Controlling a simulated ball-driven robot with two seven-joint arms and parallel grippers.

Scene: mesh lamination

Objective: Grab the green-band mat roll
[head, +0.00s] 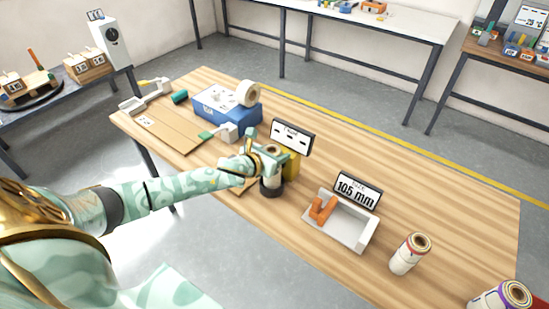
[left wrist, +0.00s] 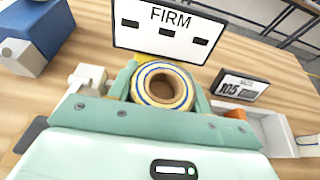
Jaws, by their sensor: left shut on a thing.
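My left gripper (head: 270,157) is shut on a mat roll (head: 272,176) near the middle of the wooden table. The roll stands upright between the fingers, above or on a dark round base (head: 271,188); I cannot tell whether it touches. In the left wrist view the roll's end (left wrist: 142,86) is a tan ring with a blue ring and an open core, between the green fingers. No green band shows on it. A purple-banded roll (head: 490,299) is at the lower right corner. My right gripper is out of view.
Behind the held roll are a yellow block (head: 291,165) and a sign reading FIRM (head: 292,137). A white tray (head: 350,236) with an orange piece and a 105 mm sign (head: 357,190) lies to the right. A blue box (head: 215,112) with a tape roll stands at the back left.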

